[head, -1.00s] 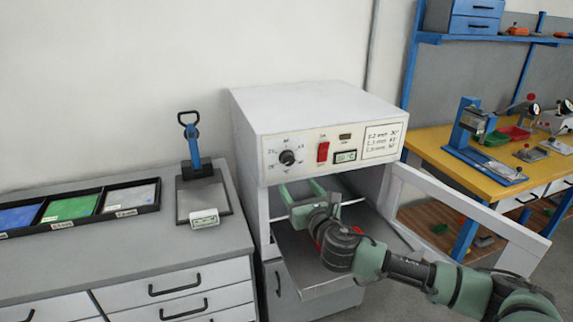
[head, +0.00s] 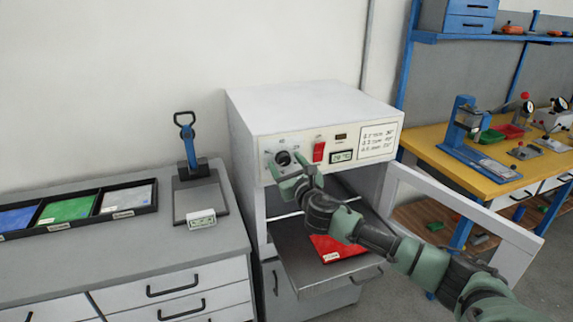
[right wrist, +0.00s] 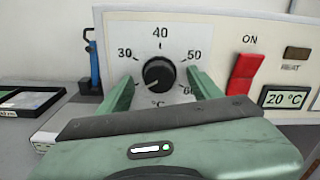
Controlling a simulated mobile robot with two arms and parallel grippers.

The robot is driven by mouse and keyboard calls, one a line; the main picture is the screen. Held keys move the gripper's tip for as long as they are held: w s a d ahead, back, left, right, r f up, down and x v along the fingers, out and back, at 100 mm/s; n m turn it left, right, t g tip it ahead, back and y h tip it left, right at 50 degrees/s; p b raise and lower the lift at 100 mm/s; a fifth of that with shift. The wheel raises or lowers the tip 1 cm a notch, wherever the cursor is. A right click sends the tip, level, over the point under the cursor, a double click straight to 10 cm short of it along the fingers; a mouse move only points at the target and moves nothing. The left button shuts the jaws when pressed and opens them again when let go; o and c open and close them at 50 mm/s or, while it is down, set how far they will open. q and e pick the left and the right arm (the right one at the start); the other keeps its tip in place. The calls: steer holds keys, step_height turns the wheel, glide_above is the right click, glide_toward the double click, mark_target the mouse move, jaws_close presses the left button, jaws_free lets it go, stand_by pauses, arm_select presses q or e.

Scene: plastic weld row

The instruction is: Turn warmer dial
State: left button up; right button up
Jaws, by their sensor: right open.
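The warmer (head: 310,103) is a white box with a control panel and an open door. Its black dial (head: 283,158) is on the left of the panel. In the right wrist view the dial (right wrist: 159,73) sits in a scale marked 30 to 60, its pale pointer mark toward the lower left. My right gripper (head: 287,168) is open at the dial, one finger on each side of it, with gaps to the knob in the right wrist view (right wrist: 165,88). My left gripper is not in view.
A red sheet (head: 335,249) lies on the warmer's pulled-out tray (head: 297,268). The panel has a red switch (right wrist: 244,73) and a display (right wrist: 284,97) reading 20 °C. The open door (head: 470,212) stands to the right. A grey bench (head: 100,245) is at left.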

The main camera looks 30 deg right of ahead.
steer(key=c, duration=1.4)
